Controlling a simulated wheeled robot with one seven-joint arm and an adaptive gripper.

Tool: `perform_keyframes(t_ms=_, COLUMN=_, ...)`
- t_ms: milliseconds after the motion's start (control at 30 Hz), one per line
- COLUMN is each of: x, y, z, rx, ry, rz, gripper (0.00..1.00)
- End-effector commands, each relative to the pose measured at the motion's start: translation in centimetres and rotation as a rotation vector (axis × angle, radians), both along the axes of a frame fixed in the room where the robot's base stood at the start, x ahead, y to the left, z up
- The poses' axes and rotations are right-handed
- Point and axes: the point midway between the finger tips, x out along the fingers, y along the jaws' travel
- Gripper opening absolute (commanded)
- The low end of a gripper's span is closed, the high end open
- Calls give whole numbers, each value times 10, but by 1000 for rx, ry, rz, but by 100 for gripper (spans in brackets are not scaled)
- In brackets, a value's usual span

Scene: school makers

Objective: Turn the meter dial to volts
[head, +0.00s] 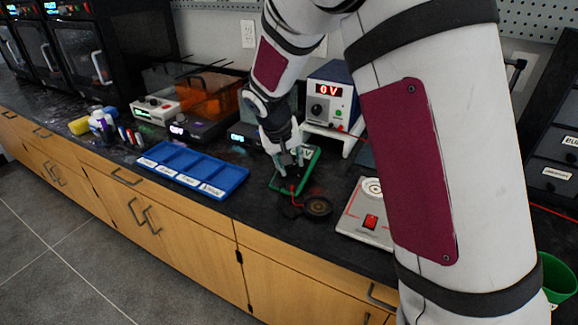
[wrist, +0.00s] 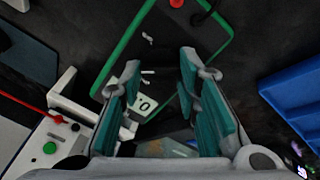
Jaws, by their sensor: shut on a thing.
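The meter (head: 281,185) is a dark handheld box with a green rim, lying on the black bench. It also shows in the wrist view (wrist: 137,50), with small white marks on its dark face and a white label. My gripper (head: 291,161) is over the meter, pointing down at its face. In the wrist view its two teal-padded fingers (wrist: 160,108) stand on either side of the middle of the meter, some way apart, shut on the dial. The dial itself is hidden by the fingers, so its setting cannot be read.
A blue compartment tray (head: 192,170) lies left of the meter. A power supply (head: 333,95) reading 0 V stands behind on a white stand. A red lead and a round black item (head: 317,206) lie in front. A white plate with a red switch (head: 370,221) is right.

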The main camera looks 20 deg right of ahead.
Motion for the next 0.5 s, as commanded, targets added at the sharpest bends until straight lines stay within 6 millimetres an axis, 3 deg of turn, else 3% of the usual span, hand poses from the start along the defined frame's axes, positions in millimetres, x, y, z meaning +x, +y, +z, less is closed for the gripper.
perform_keyframes(t_ms=500, x=0, y=0, z=0, rx=39, ry=-39, rz=-121, gripper=2)
